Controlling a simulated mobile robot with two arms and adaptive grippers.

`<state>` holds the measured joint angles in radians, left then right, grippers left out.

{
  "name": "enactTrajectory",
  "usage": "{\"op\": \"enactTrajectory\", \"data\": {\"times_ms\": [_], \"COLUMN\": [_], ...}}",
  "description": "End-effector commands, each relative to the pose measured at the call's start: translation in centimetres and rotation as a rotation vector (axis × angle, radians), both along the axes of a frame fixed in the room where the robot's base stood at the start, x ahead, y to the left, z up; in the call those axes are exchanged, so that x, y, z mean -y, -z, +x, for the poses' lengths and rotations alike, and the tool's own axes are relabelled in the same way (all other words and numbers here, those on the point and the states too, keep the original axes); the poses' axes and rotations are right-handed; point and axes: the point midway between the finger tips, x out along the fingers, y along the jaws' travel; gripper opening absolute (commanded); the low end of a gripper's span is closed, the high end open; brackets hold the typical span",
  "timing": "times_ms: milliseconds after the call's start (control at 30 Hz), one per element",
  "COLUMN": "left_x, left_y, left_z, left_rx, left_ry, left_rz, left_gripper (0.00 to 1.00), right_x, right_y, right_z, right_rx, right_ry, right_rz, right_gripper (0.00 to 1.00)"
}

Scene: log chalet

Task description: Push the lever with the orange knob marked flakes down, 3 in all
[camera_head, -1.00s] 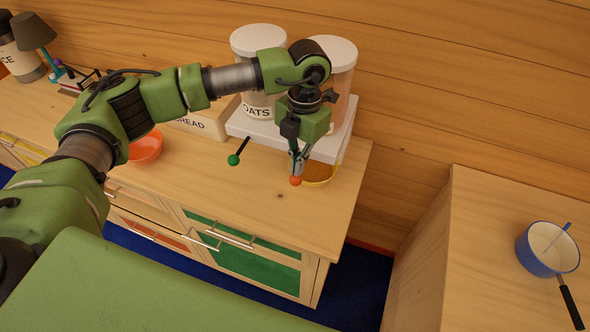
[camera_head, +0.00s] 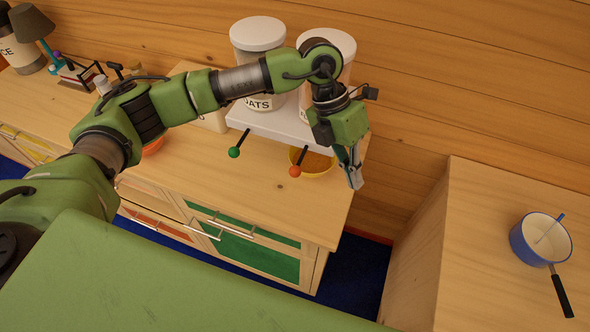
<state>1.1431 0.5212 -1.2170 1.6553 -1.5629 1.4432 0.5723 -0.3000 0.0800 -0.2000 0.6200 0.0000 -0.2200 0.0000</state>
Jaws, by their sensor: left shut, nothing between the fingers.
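The orange knob (camera_head: 295,171) sits at the end of a dark lever that slopes out from the front of a white dispenser stand (camera_head: 268,124). A green knob (camera_head: 234,152) on a second lever is to its left, under the canister marked OATS (camera_head: 258,62). The canister above the orange lever (camera_head: 340,45) is partly behind my arm, and its label is hidden. My left gripper (camera_head: 355,178) is shut and empty, right of the orange knob and apart from it. My right gripper is not in view.
A yellow bowl (camera_head: 318,163) stands under the orange lever. An orange bowl (camera_head: 153,146) is mostly behind my left arm. A blue and white saucepan (camera_head: 540,243) stands on the right-hand counter. The counter front (camera_head: 280,205) is clear.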

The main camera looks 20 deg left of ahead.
Motion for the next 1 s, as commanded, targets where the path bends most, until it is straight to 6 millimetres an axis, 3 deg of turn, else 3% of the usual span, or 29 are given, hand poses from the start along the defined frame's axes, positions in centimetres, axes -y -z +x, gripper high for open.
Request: {"op": "enactTrajectory", "data": {"times_ms": [267,600,800,1000], "left_x": [5.0,10.4,12.3,13.0], "left_y": [-1.3,-4.4,-6.1,-6.9], "left_z": [-2.2,-4.5,-5.2,-5.3], "left_rx": [-0.036,-0.086,-0.108,-0.114], "left_ry": [0.009,-0.014,-0.035,-0.046], "left_rz": [-0.201,-0.458,-0.569,-0.611], "left_gripper": [0.0,0.0,0.0,0.0], "right_x": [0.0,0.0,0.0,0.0], "right_y": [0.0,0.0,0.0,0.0], "right_z": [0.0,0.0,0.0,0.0], "right_rx": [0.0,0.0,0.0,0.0], "right_ry": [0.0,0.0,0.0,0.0], "right_rz": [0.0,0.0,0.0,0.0], "right_gripper": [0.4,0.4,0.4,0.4]}}
